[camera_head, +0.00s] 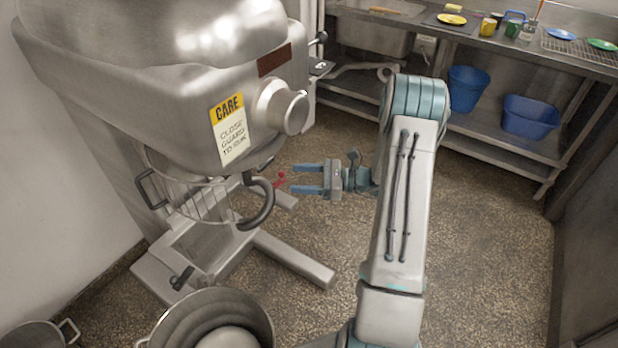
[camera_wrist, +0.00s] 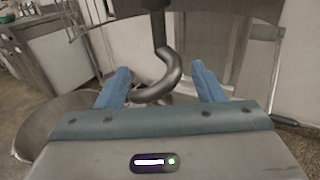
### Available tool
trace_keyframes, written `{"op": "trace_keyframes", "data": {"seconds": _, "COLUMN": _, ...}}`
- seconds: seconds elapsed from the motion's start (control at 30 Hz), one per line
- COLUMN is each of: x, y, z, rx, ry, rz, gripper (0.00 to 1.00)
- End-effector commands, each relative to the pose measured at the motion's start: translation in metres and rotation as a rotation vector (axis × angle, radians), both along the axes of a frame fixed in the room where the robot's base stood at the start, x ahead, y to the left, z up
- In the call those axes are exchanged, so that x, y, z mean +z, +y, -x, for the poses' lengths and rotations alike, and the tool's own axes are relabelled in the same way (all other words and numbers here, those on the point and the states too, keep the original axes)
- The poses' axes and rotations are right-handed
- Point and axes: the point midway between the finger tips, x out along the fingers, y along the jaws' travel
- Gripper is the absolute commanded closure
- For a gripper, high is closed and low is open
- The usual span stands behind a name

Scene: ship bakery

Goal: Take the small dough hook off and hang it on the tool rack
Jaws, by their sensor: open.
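The dough hook (camera_head: 262,205) is a dark grey curved hook hanging below the head of the big steel mixer (camera_head: 180,90). It also shows in the wrist view (camera_wrist: 172,72), hanging from a vertical shaft, its curve between my two blue fingers in the picture. My gripper (camera_head: 294,179) is open and empty, to the right of the hook in the head view, with its fingers pointing left toward it. It appears apart from the hook; the exact distance is hard to tell. I cannot make out a tool rack for certain.
A steel bowl (camera_head: 215,325) stands on the floor in front of the mixer. A wire guard (camera_head: 190,200) sits beside the hook. A steel counter (camera_head: 480,38) with plates and cups stands at the back, with blue tubs (camera_head: 530,117) below. The floor at right is clear.

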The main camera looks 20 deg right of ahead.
Motion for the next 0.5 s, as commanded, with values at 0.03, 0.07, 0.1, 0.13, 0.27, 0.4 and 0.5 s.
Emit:
{"op": "trace_keyframes", "data": {"seconds": 0.03, "x": 0.001, "y": 0.007, "z": -0.003, "rx": 0.003, "ry": 0.000, "rz": 0.000, "gripper": 0.38}}
{"op": "trace_keyframes", "data": {"seconds": 0.07, "x": 0.001, "y": 0.010, "z": -0.004, "rx": 0.003, "ry": 0.000, "rz": 0.000, "gripper": 0.38}}
{"op": "trace_keyframes", "data": {"seconds": 0.1, "x": 0.001, "y": 0.015, "z": -0.006, "rx": 0.003, "ry": 0.000, "rz": 0.000, "gripper": 0.38}}
{"op": "trace_keyframes", "data": {"seconds": 0.13, "x": 0.001, "y": 0.018, "z": -0.007, "rx": 0.003, "ry": 0.000, "rz": 0.000, "gripper": 0.38}}
{"op": "trace_keyframes", "data": {"seconds": 0.27, "x": 0.001, "y": 0.032, "z": -0.014, "rx": 0.003, "ry": 0.000, "rz": 0.001, "gripper": 0.38}}
{"op": "trace_keyframes", "data": {"seconds": 0.4, "x": 0.001, "y": 0.048, "z": -0.020, "rx": 0.004, "ry": 0.000, "rz": 0.000, "gripper": 0.38}}
{"op": "trace_keyframes", "data": {"seconds": 0.5, "x": 0.001, "y": 0.059, "z": -0.025, "rx": 0.004, "ry": 0.000, "rz": 0.000, "gripper": 0.38}}
